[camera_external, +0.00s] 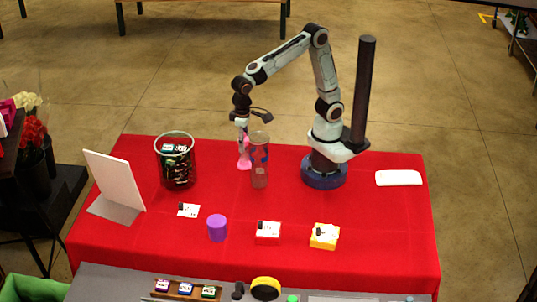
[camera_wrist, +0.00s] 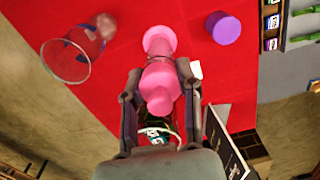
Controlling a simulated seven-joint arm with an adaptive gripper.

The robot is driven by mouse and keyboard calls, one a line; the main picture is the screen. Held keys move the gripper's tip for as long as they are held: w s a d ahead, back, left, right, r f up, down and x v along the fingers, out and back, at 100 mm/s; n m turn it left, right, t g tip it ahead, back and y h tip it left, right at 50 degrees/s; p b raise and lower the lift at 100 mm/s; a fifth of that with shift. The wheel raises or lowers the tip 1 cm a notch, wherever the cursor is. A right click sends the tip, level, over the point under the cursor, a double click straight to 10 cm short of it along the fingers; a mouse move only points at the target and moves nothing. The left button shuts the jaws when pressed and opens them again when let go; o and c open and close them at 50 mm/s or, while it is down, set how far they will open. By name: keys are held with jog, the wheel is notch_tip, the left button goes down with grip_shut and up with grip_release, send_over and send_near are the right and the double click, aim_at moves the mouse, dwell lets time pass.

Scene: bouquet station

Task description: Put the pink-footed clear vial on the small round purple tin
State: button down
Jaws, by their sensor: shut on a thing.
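My gripper (camera_external: 242,123) points down over the back middle of the red table. It is shut on the pink-footed vial (camera_external: 244,160), which hangs below it, foot downward. In the wrist view the vial (camera_wrist: 160,72) sits between the fingers and looks mostly pink, with a broad round foot at its far end. I cannot tell whether the foot touches the cloth. The small round purple tin (camera_external: 217,228) stands near the front of the table, apart from the vial. It also shows in the wrist view (camera_wrist: 223,28), and its top is bare.
A tall clear cylinder with blue marks (camera_external: 259,160) stands close beside the vial. A filled glass jar (camera_external: 177,163) and a white upright panel (camera_external: 113,179) are at left. White, red (camera_external: 268,232) and yellow (camera_external: 324,237) items lie near the front. Cloth between vial and tin looks clear.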

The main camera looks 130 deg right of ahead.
jog(key=shift+n, duration=0.6)
jog(key=shift+w+a+f, duration=0.65)
jog(key=shift+w+f, duration=1.35)
jog(key=shift+w, duration=0.35)
jog(key=shift+w+a+f, duration=0.6)
jog(key=shift+w+f, duration=1.4)
jog(key=shift+w, duration=0.4)
jog(key=shift+w+a+f, duration=0.65)
jog(key=shift+w+f, duration=1.35)
jog(key=shift+w, duration=0.35)
jog(key=shift+f, duration=0.1)
jog(key=c, duration=0.8)
grip_release()
jog(key=shift+f, duration=0.1)
jog(key=shift+o, duration=0.2)
